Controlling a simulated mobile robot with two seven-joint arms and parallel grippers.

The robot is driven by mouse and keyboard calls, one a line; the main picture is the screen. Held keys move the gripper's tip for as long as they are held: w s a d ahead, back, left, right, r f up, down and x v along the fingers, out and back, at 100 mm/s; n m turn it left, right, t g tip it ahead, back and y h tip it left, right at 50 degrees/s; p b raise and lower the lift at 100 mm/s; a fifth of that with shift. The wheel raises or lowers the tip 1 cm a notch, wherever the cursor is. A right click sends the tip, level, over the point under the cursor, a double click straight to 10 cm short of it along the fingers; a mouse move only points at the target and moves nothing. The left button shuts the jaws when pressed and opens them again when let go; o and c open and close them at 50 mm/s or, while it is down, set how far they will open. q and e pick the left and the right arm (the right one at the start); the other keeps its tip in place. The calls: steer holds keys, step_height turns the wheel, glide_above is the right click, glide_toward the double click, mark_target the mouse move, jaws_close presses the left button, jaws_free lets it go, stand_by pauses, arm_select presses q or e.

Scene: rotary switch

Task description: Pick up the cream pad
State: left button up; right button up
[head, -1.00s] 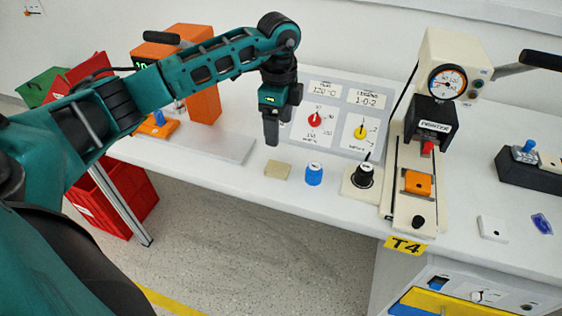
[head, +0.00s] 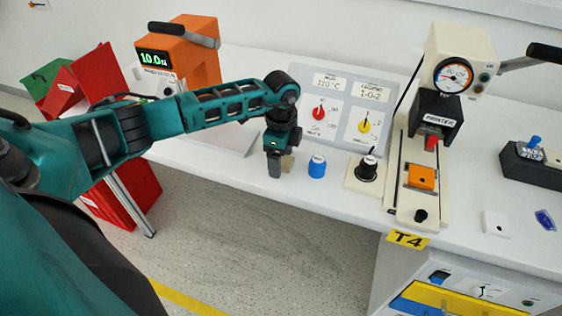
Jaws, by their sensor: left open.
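The cream pad (head: 287,163) lies on the white table, left of a blue knob-like cap. In the head view it is mostly hidden behind my left gripper (head: 275,172). My left gripper points down at the pad, with its fingertips low near the table surface. It is open, and I cannot tell whether the pad is between its fingers. My right gripper is not in view.
The blue cap (head: 317,166) stands close to the right of the gripper. Further right are a black rotary knob (head: 367,168) and the cream press (head: 409,192). A sloped control panel (head: 343,108) stands behind. An orange scale (head: 180,62) is at the back left.

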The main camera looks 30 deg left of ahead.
arm_select(q)
steer(key=c, duration=1.1)
steer(key=shift+r, duration=0.15)
step_height(320, 180, up, 20)
steer(key=shift+f+p, duration=0.1)
steer(key=shift+p, duration=0.2)
